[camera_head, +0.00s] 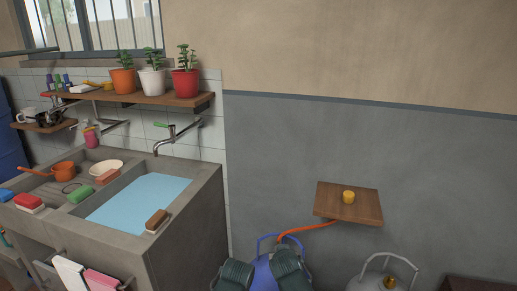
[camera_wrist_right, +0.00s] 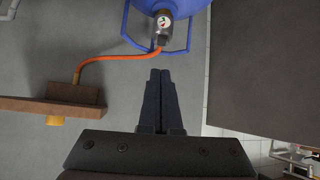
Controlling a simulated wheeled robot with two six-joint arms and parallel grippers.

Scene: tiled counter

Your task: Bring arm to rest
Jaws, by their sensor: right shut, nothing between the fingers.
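My right gripper (camera_wrist_right: 158,100) shows in the right wrist view, its two dark fingers together with nothing between them. Beyond the fingertips are a grey wall and a blue gas cylinder (camera_wrist_right: 185,8) with a metal valve. The fingertips look apart from the cylinder and its orange hose (camera_wrist_right: 115,58). Neither gripper can be made out in the head view. My left gripper is in no view.
A wooden wall shelf (camera_head: 340,203) with a yellow knob-like piece (camera_head: 348,197) is right of the blue cylinder (camera_head: 263,272). A grey cylinder (camera_head: 390,280) stands farther right. The concrete sink (camera_head: 190,210) fills the left. The grey wall between is bare.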

